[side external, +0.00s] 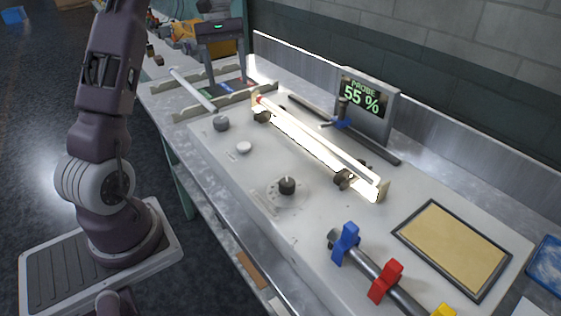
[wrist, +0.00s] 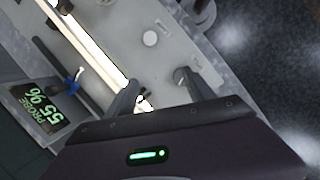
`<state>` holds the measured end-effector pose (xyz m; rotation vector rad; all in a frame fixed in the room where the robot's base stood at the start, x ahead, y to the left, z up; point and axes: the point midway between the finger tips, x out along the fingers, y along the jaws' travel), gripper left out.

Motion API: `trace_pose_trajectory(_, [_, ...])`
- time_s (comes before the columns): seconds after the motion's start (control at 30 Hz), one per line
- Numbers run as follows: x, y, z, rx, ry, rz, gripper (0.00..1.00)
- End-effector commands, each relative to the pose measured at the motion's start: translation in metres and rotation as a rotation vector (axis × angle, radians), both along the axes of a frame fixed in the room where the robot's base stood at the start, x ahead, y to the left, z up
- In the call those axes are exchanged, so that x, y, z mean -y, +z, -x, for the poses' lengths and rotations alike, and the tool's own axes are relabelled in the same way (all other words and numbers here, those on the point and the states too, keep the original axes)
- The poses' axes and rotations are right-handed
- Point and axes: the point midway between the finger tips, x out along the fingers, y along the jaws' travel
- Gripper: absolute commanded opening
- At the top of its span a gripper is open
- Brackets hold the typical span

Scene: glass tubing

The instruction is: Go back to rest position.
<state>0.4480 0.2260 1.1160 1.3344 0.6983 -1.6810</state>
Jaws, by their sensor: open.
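My gripper (side external: 222,84) hangs above the far left end of the bench, its two fingers pointing down and spread apart with nothing visible between them. In the wrist view its fingers (wrist: 158,90) are also apart, and the hand body with a green light fills the bottom. A brightly glowing long bar (side external: 315,140) lies in a fixture on the bench panel, with a red spot at its far end. The glow hides whether a glass tube rests in it. The bar also shows in the wrist view (wrist: 88,37), passing left of the fingers.
A pale rod (side external: 192,89) lies across a rack at far left. A dark rod with a blue clamp (side external: 342,123) lies behind the bar. Knobs (side external: 287,185), coloured clamps (side external: 346,243) and a tan pad (side external: 453,247) sit nearer.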

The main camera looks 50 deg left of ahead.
Motion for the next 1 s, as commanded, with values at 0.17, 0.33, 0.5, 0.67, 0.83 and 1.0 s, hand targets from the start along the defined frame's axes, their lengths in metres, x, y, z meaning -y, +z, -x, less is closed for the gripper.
trace_pose_trajectory(0.17, [0.133, 0.073, 0.034, 0.232, -0.323, -0.133, 0.62])
trace_pose_trajectory(0.33, [0.229, 0.081, 0.113, 0.442, -0.669, -0.292, 0.62])
trace_pose_trajectory(0.5, [0.267, 0.056, 0.173, 0.599, -0.911, -0.429, 0.62])
trace_pose_trajectory(0.67, [0.273, 0.043, 0.191, 0.651, -0.988, -0.479, 0.62])
trace_pose_trajectory(0.83, [0.273, 0.042, 0.191, 0.650, -0.988, -0.481, 0.62])
trace_pose_trajectory(1.0, [0.273, 0.043, 0.191, 0.650, -0.986, -0.480, 0.62])
